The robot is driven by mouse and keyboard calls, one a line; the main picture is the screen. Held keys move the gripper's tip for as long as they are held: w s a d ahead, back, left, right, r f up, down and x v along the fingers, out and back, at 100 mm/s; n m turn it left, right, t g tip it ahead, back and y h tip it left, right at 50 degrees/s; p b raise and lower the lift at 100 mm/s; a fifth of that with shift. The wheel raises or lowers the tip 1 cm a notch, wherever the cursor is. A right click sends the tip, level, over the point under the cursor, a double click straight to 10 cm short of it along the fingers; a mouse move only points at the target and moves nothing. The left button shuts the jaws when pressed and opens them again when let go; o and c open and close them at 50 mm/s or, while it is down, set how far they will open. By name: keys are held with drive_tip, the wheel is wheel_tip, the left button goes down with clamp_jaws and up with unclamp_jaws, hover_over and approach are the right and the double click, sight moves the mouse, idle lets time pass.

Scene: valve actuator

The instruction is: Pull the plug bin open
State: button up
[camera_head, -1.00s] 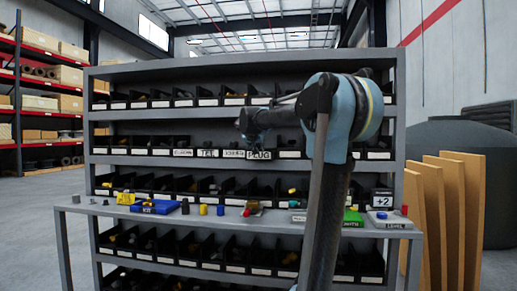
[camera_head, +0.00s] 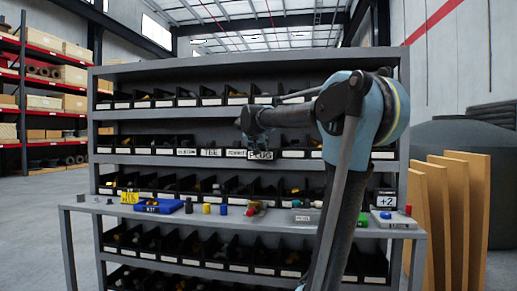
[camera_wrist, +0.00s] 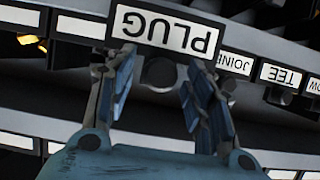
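The plug bin's white "PLUG" label (camera_head: 260,155) shows in the head view on the middle shelf row, just below my gripper (camera_head: 250,137). It looks larger than the neighbouring labels and seems to stand forward of them. In the wrist view the label (camera_wrist: 165,29) is upside down and large at the top. My gripper (camera_wrist: 160,85) shows there with its two fingers apart, one near each end of the label. I cannot tell whether the fingertips touch the bin. The bin's inside is mostly hidden.
Neighbouring bins with "TEE" (camera_head: 211,153) and "JOINER" (camera_wrist: 234,64) labels stand beside it. The grey rack (camera_head: 125,114) holds several bin rows. A ledge in front carries a blue tray (camera_head: 157,206) and small parts. Orange boards (camera_head: 465,205) lean at the right.

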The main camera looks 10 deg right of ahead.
drive_tip(key=v, duration=1.1)
drive_tip(key=shift+s, duration=0.4)
drive_tip(key=shift+r, duration=0.15)
drive_tip(key=s+d+f+g, duration=0.25)
drive_tip(key=s+f, duration=0.25)
drive_tip(key=f, duration=0.4)
drive_tip(key=s+d+f+g, duration=0.2)
drive_tip(key=s+d+f, duration=0.3)
drive_tip(key=f, duration=0.4)
drive_tip(key=s+d+f+g, duration=0.2)
drive_tip(key=s+d+f, duration=0.1)
drive_tip(key=s+f, duration=0.4)
drive_tip(key=s+a+f+n+g+y, duration=0.1)
drive_tip(key=s+f+n+g+y, duration=0.1)
drive_tip(key=s+f, duration=0.7)
drive_tip(key=s+a+f+n+g+y, duration=0.1)
drive_tip(key=s+a+f+g+y, duration=0.1)
drive_tip(key=s+f, duration=0.7)
wheel_tip(320, 180, down, 7)
drive_tip(key=shift+a+r+n, duration=0.15)
drive_tip(key=shift+a+n, duration=0.15)
drive_tip(key=shift+n, duration=0.1)
drive_tip(key=shift+w, duration=0.1)
